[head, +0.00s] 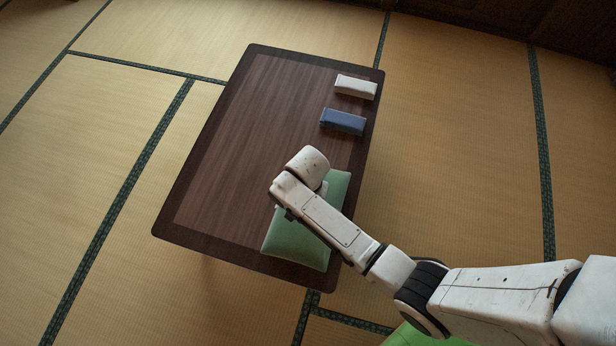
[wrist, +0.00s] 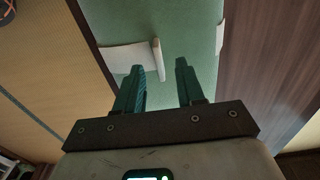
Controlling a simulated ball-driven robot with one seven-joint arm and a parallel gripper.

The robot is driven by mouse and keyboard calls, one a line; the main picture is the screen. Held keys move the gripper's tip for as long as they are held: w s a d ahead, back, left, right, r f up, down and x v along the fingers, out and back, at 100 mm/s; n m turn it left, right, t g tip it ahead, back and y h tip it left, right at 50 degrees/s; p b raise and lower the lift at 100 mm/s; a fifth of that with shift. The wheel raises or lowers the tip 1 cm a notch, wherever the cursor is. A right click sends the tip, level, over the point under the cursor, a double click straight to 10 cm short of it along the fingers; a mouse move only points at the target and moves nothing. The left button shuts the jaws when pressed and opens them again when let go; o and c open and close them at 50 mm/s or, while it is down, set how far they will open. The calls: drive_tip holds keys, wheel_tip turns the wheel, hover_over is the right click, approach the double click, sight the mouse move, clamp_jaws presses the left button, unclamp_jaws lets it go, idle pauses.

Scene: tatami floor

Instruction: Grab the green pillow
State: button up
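The green pillow (head: 292,242) lies on the near right part of the low dark wooden table (head: 225,150). My arm crosses above it and hides its middle. In the wrist view the pillow (wrist: 180,25) fills the middle, with a white band-like piece (wrist: 128,58) and a raised white edge near the fingertips. Another white bit shows at its right side. My gripper (wrist: 159,68) is open and empty, its two dark green fingers pointing at the pillow. Whether the fingertips touch it I cannot tell. The head view hides the fingers behind my wrist.
A blue block-like item (head: 343,122) and a white one (head: 356,87) lie along the table's right edge, beyond the pillow. The table's left half is bare. Open tatami floor (head: 75,110) surrounds the table, with a dark wall base at the top right.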

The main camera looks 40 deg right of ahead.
wheel_tip(320, 180, down, 4)
drive_tip(key=shift+r+b, duration=0.1)
drive_tip(key=shift+b, duration=0.4)
drive_tip(key=shift+c, duration=0.4)
clamp_jaws()
idle(0.7)
